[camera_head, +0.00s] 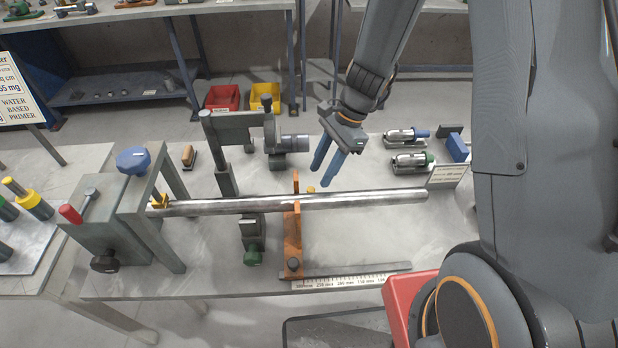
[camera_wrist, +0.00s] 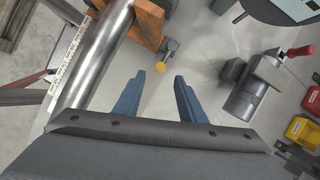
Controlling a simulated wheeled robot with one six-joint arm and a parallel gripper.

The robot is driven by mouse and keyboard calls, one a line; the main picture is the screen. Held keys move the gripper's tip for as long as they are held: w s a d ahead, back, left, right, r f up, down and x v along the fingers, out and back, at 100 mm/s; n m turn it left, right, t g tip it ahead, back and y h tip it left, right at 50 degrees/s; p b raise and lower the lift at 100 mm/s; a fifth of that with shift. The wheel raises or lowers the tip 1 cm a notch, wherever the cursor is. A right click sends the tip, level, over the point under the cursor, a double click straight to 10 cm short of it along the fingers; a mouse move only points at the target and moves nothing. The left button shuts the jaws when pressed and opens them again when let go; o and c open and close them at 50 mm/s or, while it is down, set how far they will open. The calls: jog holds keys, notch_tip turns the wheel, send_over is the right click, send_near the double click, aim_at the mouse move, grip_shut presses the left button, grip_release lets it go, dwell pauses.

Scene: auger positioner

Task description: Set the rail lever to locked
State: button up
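My gripper (camera_head: 320,176) hangs above the bench, just right of the orange bracket (camera_head: 293,228), with its blue fingers pointing down. The wrist view shows the fingers (camera_wrist: 160,75) apart with nothing between them. A small yellow ball knob (camera_wrist: 158,68) lies just beyond the fingertips in that view, beside a short grey lever part (camera_wrist: 170,47) on the orange bracket (camera_wrist: 148,22). The yellow knob (camera_head: 310,189) shows in the head view behind the steel shaft. This looks like the rail lever; no locked marking is readable.
The long steel shaft (camera_head: 365,198) runs across the bench beside my gripper. A grey fixture with a motor-like cylinder (camera_head: 293,143) stands behind. Two clamped parts (camera_head: 408,162) lie at the back right. A scale rail (camera_head: 345,269) is at the front.

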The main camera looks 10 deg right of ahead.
aim_at(312, 188)
jog(key=shift+a+p+x, duration=0.2)
jog(key=shift+p+x, duration=0.55)
jog(key=shift+x, duration=3.1)
jog(key=shift+s+r, duration=0.1)
jog(key=shift+c, duration=0.3)
